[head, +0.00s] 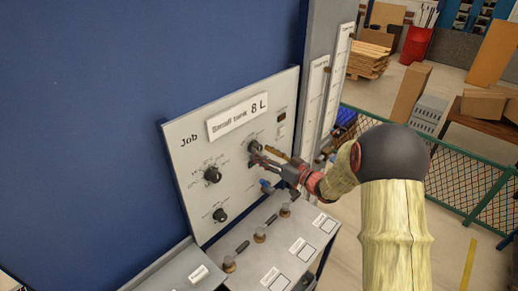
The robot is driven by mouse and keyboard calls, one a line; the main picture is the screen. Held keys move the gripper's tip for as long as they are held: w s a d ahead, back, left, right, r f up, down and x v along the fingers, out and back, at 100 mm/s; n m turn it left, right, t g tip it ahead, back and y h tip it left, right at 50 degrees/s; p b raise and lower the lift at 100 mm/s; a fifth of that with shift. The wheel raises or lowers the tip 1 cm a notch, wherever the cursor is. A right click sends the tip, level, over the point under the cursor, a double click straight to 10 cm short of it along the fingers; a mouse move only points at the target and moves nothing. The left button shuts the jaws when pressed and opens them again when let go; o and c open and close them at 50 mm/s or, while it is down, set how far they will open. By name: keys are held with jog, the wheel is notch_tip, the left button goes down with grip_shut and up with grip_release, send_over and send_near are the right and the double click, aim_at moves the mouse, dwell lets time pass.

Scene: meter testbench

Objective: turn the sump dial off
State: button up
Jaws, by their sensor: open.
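My gripper (257,161) is open at the panel's right part, just below the upper-right dial. Its fingers partly cover that area, and I cannot tell whether they touch anything.
A grey bench (250,274) with several knobbed levers and white cards juts out below the panel. Tall white gauge boards (337,80) stand right of the panel. A green mesh fence (469,175) runs behind my arm, with boxes beyond it.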

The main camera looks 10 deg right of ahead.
jog(key=shift+x, duration=1.3)
jog(key=shift+c, duration=0.8)
jog(key=c, duration=1)
jog(key=shift+f+n+b, duration=0.1)
jog(key=shift+n+b, duration=0.3)
jog(key=shift+b, duration=0.1)
jog(key=n+b, duration=0.2)
jog(key=b, duration=0.2)
jog(key=shift+f+n, duration=0.15)
jog(key=shift+n, duration=0.25)
jog(key=n+b, duration=0.3)
jog(key=b, duration=0.2)
jog(key=shift+n+b, duration=1.2)
jog(key=shift+b, duration=0.05)
jog(key=shift+r, duration=0.25)
